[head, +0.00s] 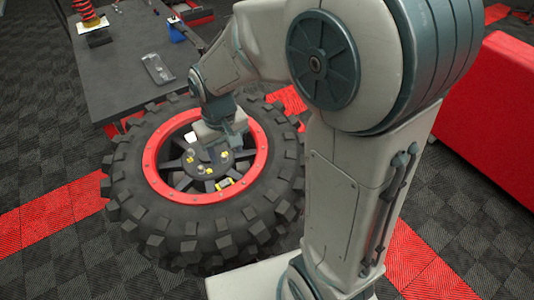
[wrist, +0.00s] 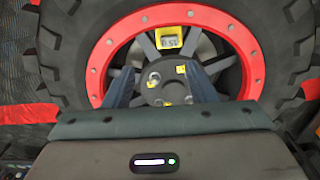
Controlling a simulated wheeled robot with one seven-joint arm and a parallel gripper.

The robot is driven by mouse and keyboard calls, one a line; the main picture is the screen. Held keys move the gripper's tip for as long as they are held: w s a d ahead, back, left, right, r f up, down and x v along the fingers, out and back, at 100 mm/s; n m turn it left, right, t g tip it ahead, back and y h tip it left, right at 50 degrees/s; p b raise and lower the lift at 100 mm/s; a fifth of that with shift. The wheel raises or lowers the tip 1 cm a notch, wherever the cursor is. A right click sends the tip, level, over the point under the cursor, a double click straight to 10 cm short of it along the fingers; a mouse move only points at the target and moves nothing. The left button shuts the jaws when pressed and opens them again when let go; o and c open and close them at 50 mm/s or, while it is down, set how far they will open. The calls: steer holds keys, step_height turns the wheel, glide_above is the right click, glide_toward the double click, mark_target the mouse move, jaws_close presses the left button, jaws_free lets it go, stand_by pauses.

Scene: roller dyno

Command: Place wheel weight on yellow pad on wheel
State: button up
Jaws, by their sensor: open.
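The wheel is a large black knobbly tyre (head: 135,205) with a red rim ring (head: 160,188) and dark spokes, lying flat. A yellow pad (wrist: 160,47) sits at the inner edge of the rim, and it shows small in the head view (head: 223,184). A small grey marked block, seemingly the wheel weight (wrist: 169,41), rests on this pad. My gripper (wrist: 160,70) is open over the hub, its two dark fingers apart with nothing held between them. The pad and block lie beyond the fingertips in the wrist view. In the head view my gripper (head: 213,157) partly hides the hub.
Several yellow bits mark the hub (wrist: 165,82). A red block (head: 490,110) stands at right. The tiled floor is open at left.

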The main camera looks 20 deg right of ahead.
steer(key=s+d+r+m+t, duration=0.2)
steer(key=s+d+r, duration=0.4)
steer(key=s+d, duration=0.4)
steer(key=shift+s+r+m, duration=0.4)
steer(key=shift+s+m, duration=0.1)
